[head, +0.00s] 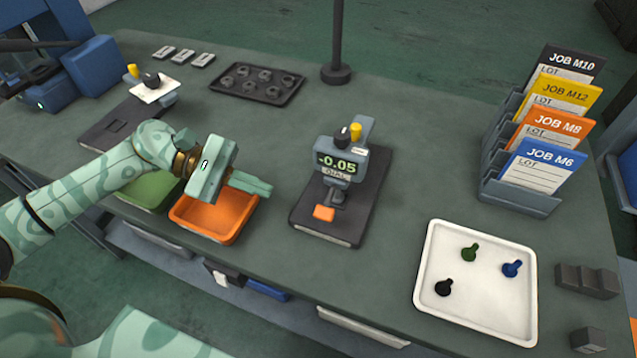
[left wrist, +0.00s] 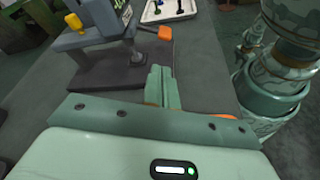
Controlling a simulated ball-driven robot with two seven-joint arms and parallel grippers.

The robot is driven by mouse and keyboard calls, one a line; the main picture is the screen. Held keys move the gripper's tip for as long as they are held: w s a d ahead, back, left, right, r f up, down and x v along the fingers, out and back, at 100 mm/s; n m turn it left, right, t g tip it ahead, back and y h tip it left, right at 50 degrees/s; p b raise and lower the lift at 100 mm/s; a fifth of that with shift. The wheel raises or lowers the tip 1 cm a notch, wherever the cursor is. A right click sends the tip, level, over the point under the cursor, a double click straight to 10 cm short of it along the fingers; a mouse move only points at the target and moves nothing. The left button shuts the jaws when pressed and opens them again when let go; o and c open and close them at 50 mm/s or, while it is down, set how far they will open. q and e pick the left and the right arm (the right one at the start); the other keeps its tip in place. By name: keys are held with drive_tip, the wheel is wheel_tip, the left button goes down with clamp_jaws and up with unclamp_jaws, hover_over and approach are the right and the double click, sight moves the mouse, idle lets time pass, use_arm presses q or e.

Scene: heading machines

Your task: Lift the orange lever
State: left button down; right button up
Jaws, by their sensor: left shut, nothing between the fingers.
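The orange lever (head: 324,213) is a small block at the front of a grey dial gauge (head: 341,166), low above its dark base plate (head: 318,230). The gauge display reads -0.05. In the left wrist view the lever (left wrist: 165,33) sticks out from the gauge, beyond my fingertips. My left gripper (head: 268,188) is shut and empty, to the left of the lever and above the orange tray, apart from the gauge. Its closed fingers (left wrist: 160,75) point toward the gauge area in the left wrist view. My right gripper is not in view.
An orange tray (head: 236,231) and a green tray (head: 150,194) lie left of the gauge. A white tray (head: 428,290) with several coloured pieces and a job-card rack (head: 520,198) stand to the right. A thin black post (head: 336,45) rises behind. Bare tabletop surrounds the gauge.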

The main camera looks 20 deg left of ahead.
sight(328, 202)
use_arm(q)
drive_tip(key=shift+w, duration=0.15)
drive_tip(key=shift+s+r, duration=0.1)
drive_tip(key=shift+s, duration=0.15)
drive_tip(key=x, duration=1)
drive_tip(key=shift+w+p, duration=0.1)
drive_tip(key=shift+p, duration=0.25)
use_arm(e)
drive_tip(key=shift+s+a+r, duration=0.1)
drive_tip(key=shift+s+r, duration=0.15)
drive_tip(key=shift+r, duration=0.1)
